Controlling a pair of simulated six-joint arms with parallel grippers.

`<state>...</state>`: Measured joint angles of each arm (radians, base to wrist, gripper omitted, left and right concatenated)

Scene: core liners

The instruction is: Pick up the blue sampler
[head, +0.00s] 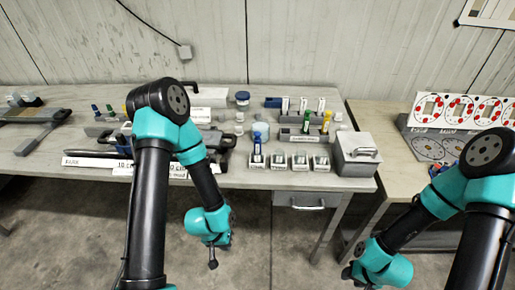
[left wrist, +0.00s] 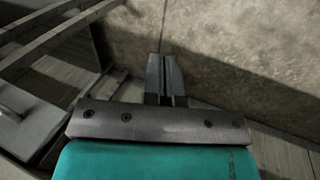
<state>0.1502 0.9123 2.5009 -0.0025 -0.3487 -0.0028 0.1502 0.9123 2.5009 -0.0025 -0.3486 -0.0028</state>
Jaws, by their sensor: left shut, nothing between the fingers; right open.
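A blue upright tool, which looks like the blue sampler (head: 257,150), stands near the front edge of the bench, at the left end of a row of small labelled trays. My left gripper (head: 213,263) hangs in front of the bench, below and left of the blue sampler, apart from it. In the left wrist view its fingers (left wrist: 166,80) are together with nothing between them. My right gripper (head: 347,272) is low at the right, in front of the bench, open and far from the sampler; its fingers are small in the picture. The left wrist view does not show the sampler.
Small labelled trays (head: 300,163) line the front edge beside a grey lidded box (head: 356,153). Behind them a grey rack (head: 303,134) holds a green and a yellow tool. My left arm hides part of the bench. The floor in front is clear.

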